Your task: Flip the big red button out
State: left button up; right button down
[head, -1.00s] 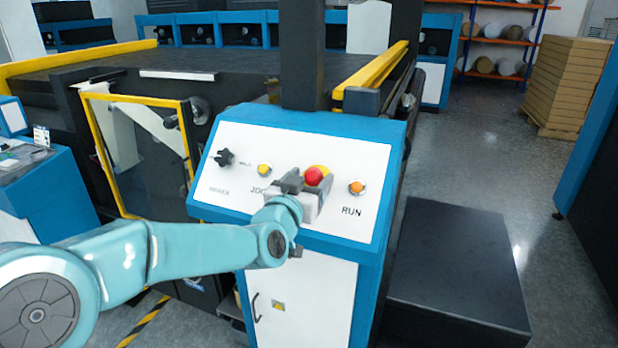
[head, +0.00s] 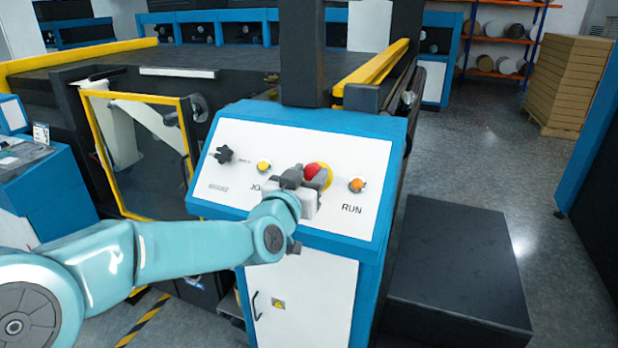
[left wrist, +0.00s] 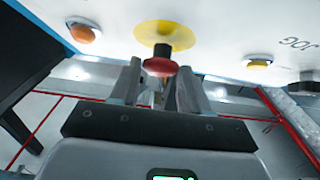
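The big red button (head: 313,170) stands on a yellow disc (head: 328,177) on the white sloped panel (head: 300,143). In the left wrist view the red cap (left wrist: 160,67) stands off the yellow disc (left wrist: 164,33) on a dark stem. My left gripper (head: 306,178) is at the button, its fingers on either side of the cap. In the left wrist view the gripper's fingers (left wrist: 160,75) appear to close against the cap's sides. One finger partly hides the cap in the head view. My right gripper is not in view.
The panel also has a black knob (head: 223,155), a yellow JOG button (head: 264,166) and an orange RUN button (head: 357,185) close to the gripper. The blue console (head: 300,120) stands before the machine. A dark box (head: 458,250) is on the floor at right.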

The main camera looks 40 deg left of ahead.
pick_arm(q)
jog(key=shift+o, duration=1.4)
jog(key=shift+s+r, duration=0.1)
jog(key=shift+r, duration=0.05)
jog(key=shift+s, duration=0.15)
jog(key=b+v, duration=0.1)
jog(key=v, duration=1.5)
jog(key=shift+d, duration=0.2)
jog(key=shift+s, duration=0.1)
